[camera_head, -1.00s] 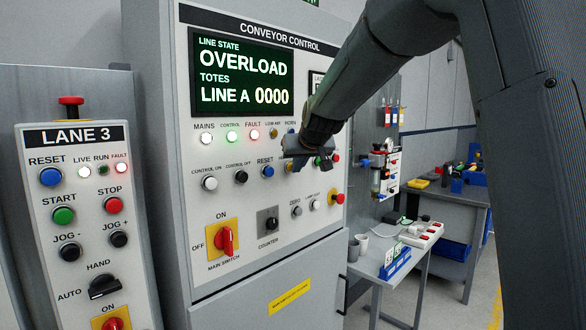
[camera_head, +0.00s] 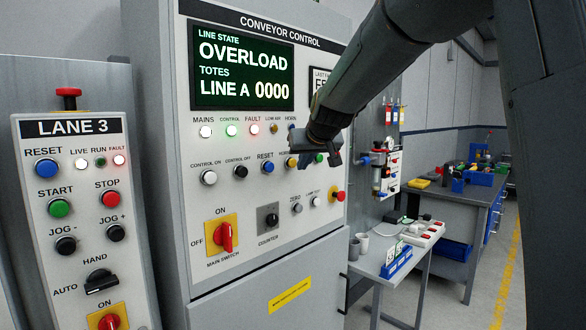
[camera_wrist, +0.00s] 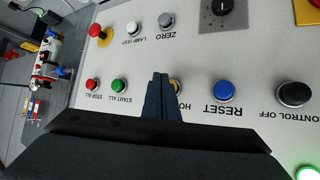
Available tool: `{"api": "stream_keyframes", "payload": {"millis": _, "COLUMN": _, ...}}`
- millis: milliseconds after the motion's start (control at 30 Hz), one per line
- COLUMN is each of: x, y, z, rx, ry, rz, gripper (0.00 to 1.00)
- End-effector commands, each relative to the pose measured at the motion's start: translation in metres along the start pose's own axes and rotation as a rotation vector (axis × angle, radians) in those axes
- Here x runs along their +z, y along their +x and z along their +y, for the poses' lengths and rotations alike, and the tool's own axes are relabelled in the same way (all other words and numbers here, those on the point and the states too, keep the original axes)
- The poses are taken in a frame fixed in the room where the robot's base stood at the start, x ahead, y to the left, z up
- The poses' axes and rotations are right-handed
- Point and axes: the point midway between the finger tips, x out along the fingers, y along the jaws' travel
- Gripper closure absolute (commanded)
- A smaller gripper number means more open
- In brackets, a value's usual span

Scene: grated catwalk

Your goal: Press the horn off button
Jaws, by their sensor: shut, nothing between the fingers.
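The horn off button is a small yellow button (camera_head: 292,162) in the lower button row of the conveyor control panel, right of the blue RESET button (camera_head: 268,167). Its label is partly covered in both views. In the wrist view the yellow button (camera_wrist: 176,85) shows only in part behind my fingers, with "HO" readable below it. My gripper (camera_head: 308,160) is shut and empty, in front of the panel just right of the yellow button. In the wrist view my closed fingertips (camera_wrist: 160,76) lie between the yellow button and the green START ALL button (camera_wrist: 118,86). Contact cannot be told.
The panel's screen (camera_head: 242,75) reads OVERLOAD. A red mushroom button on yellow (camera_head: 338,196) and a main switch (camera_head: 224,237) sit lower. The LANE 3 box (camera_head: 80,200) stands left. A small table (camera_head: 392,265) stands right.

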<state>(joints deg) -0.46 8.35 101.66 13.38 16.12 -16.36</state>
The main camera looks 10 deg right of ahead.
Motion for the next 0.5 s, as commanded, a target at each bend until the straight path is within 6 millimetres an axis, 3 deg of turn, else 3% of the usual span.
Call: {"api": "stream_keyframes", "payload": {"millis": 500, "x": 0.009, "y": -0.01, "z": 0.01, "rx": 0.002, "ry": 0.001, "rz": 0.002, "gripper": 1.0}}
